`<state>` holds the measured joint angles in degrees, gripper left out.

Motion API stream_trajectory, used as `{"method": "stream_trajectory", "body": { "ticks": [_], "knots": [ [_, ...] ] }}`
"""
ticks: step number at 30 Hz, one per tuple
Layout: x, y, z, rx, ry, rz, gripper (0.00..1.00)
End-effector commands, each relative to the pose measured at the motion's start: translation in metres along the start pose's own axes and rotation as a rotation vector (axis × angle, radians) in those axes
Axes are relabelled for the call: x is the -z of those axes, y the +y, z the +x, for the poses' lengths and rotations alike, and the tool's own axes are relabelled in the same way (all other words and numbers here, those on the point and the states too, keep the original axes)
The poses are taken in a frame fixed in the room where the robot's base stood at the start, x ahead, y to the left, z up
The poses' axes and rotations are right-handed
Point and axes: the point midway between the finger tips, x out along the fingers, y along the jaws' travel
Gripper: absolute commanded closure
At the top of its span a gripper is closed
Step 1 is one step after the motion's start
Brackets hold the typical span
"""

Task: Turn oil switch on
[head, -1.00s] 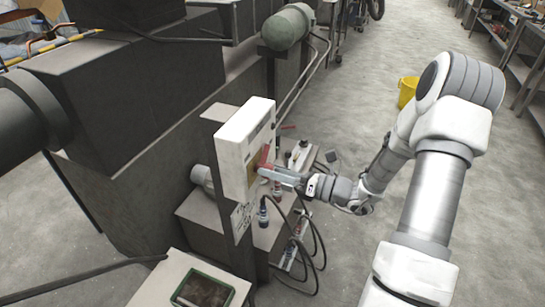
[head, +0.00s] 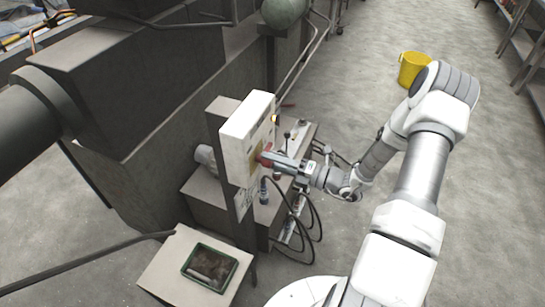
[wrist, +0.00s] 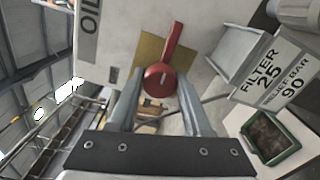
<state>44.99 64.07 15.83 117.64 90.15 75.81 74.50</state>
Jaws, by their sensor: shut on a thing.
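The oil switch is a red rotary handle with a round hub (wrist: 160,79) and a long lever, on a tan plate (wrist: 148,49) on a pale control box. The box face carries the letters "OIL" (wrist: 90,17) in the wrist view. In the head view the switch (head: 265,158) shows as a small red piece on the right face of the white box (head: 242,147). My gripper (wrist: 159,84) has one finger on each side of the round hub and is shut on it. In the head view my gripper (head: 274,160) reaches the box from the right and partly covers the switch.
Black cables (head: 313,222) hang below my gripper. A small table with a green-rimmed tray (head: 222,284) stands at the front. A large dark machine (head: 170,120) blocks the left. A yellow bucket (head: 413,68) stands on open floor at the back right.

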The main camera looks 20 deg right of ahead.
Motion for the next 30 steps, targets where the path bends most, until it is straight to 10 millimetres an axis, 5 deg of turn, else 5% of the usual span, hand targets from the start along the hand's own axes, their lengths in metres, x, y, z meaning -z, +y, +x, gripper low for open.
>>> {"method": "stream_trajectory", "body": {
  "ticks": [19, 20, 21, 24, 30],
  "knots": [
    [0.0002, -0.0006, -0.0003, 0.001, 0.000, 0.049, 1.00],
    [0.0002, -0.0006, -0.0003, 0.001, 0.000, 0.049, 0.46],
    [0.0002, -0.0006, -0.0003, 0.001, 0.000, 0.049, 0.39],
    [0.0001, -0.0005, -0.0002, 0.001, 0.000, 0.048, 0.21],
    [0.0000, -0.0003, -0.0001, 0.000, 0.000, 0.047, 0.21]
  ]
}}
